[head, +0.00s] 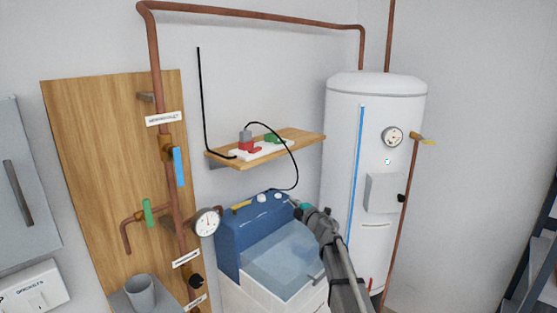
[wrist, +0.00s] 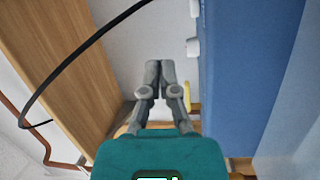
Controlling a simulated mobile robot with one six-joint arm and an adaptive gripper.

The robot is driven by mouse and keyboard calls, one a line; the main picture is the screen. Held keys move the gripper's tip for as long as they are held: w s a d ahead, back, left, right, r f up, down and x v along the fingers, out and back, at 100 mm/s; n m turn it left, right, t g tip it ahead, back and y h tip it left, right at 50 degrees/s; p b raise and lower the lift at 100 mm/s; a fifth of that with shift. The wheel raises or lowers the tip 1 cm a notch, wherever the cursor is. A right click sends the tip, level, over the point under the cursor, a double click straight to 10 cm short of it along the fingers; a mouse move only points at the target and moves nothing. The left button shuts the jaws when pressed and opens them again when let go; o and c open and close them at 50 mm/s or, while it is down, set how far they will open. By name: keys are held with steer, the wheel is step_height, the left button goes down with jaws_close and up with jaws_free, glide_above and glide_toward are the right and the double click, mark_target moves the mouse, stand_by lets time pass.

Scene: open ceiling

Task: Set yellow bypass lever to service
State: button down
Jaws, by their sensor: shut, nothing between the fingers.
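A short yellow lever (head: 241,205) shows at the back left of the top of the blue-fronted unit (head: 246,222), beside two white knobs. A yellow piece, probably the same lever, shows in the wrist view (wrist: 187,95) just right of my fingers, against the blue body (wrist: 240,75). My gripper (head: 298,205) is over the right end of the unit's top, right of the knobs and apart from the lever. In the wrist view my gripper (wrist: 159,66) is shut and empty, fingertips together. Any service marking is unreadable.
A wooden shelf (head: 300,141) with a power strip is above the unit. A black cable (head: 294,164) loops down from it, and also crosses the wrist view (wrist: 75,55). A round gauge (head: 207,222) and copper pipes stand left. The white tank (head: 345,130) stands right.

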steer(key=s+d+f+m+t+h, duration=0.15)
steer(key=s+d+m+h, duration=0.25)
steer(key=d+m+h, duration=0.75)
steer(key=s+d+f+m+g+h+p, duration=0.1)
steer(key=s+d+f+m+g+h, duration=0.2)
steer(key=s+d+f+m+g, duration=0.35)
steer(key=s+a+f+m+g+y, duration=0.1)
steer(key=s+a+f+g, duration=0.1)
steer(key=s, duration=0.7)
steer(key=s+a+f+m+g+y, duration=0.2)
steer(key=s+f+g, duration=0.2)
steer(key=s, duration=0.5)
steer(key=s+a+f+m+g+y+p, duration=0.1)
steer(key=s+f+g, duration=0.3)
steer(key=s, duration=0.5)
steer(key=shift+s+a+m+g, duration=0.2)
steer(key=shift+a+m+g, duration=0.1)
steer(key=shift+a+g, duration=0.35)
